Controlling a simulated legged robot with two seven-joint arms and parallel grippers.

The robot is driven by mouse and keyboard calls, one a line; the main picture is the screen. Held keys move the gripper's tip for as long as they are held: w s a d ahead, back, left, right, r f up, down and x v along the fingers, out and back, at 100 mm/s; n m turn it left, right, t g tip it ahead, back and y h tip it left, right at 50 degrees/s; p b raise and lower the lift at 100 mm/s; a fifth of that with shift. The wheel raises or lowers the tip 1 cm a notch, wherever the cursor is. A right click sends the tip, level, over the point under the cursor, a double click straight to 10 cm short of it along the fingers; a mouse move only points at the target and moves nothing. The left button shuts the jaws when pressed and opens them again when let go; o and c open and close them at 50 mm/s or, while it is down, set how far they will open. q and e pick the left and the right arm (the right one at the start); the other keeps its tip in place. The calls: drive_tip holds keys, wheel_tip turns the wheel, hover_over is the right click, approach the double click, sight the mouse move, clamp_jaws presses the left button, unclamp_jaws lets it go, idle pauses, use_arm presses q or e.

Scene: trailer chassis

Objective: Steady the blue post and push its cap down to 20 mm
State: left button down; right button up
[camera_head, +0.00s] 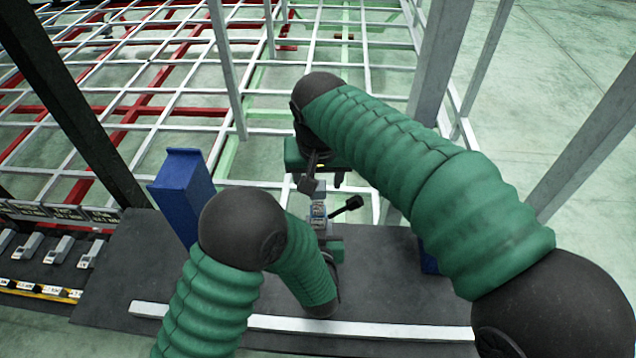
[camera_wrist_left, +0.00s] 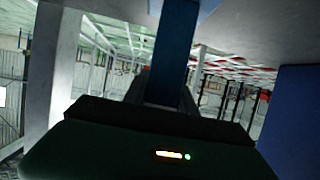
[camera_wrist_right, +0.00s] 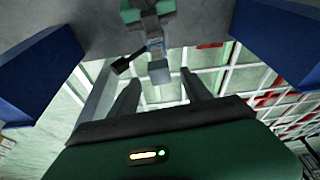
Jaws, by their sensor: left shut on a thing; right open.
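The blue post (camera_wrist_left: 175,50) runs down from the top of the left wrist view to between my left fingers. My left gripper (camera_wrist_left: 168,95) is shut on it. In the head view the held part of the post (camera_head: 318,211) is small and partly covered. The cap's height cannot be read.
A blue block (camera_head: 182,195) stands to the left and another (camera_head: 428,262) to the right, partly behind my right arm. A dark board (camera_head: 150,270) with a white bar (camera_head: 270,324) lies below. Grey uprights (camera_head: 435,75) and a white and red lattice frame stand beyond.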

sight(318, 205)
drive_tip(key=shift+x, duration=1.95)
clamp_jaws()
